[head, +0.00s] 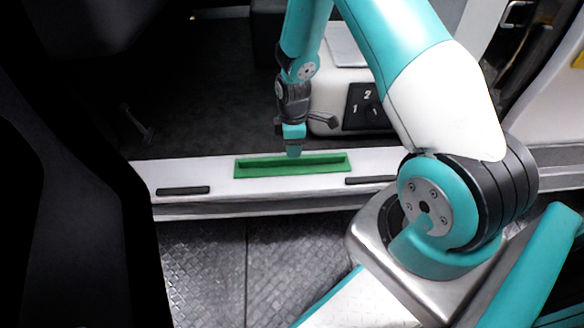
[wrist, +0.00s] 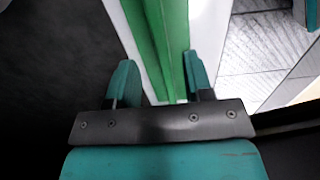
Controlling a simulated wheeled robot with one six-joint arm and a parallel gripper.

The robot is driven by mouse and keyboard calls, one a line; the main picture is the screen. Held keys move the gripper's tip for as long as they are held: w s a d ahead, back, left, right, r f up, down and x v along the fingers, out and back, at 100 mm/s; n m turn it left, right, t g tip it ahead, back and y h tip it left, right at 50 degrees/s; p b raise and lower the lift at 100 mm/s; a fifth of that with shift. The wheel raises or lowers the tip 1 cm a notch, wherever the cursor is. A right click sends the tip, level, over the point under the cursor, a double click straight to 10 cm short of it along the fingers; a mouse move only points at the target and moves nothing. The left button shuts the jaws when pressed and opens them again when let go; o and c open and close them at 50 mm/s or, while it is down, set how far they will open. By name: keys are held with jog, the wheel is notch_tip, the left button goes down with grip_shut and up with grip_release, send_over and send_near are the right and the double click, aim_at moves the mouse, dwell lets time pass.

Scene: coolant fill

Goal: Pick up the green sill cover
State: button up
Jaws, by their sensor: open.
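The green sill cover (head: 270,168) is a long flat green strip with a raised ridge. It lies on the white door sill (head: 215,171) in the head view. In the wrist view the cover (wrist: 160,40) runs away from between my fingers toward the top. My gripper (head: 293,152) points down just above the middle of the cover. In the wrist view my gripper (wrist: 158,82) is open, with one teal finger on each side of the green ridge. I cannot tell whether the fingers touch the cover.
Two dark strips lie on the sill, one at left (head: 183,190) and one at right (head: 370,180). A white box with a dark numbered dial (head: 368,106) stands behind the sill at right. Patterned metal floor (head: 245,260) lies in front.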

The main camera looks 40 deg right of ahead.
aim_at(292, 162)
notch_tip(292, 162, down, 6)
jog(key=b, duration=0.3)
jog(key=shift+a, duration=0.1)
jog(key=shift+r, duration=0.15)
jog(key=shift+c, duration=0.2)
grip_shut()
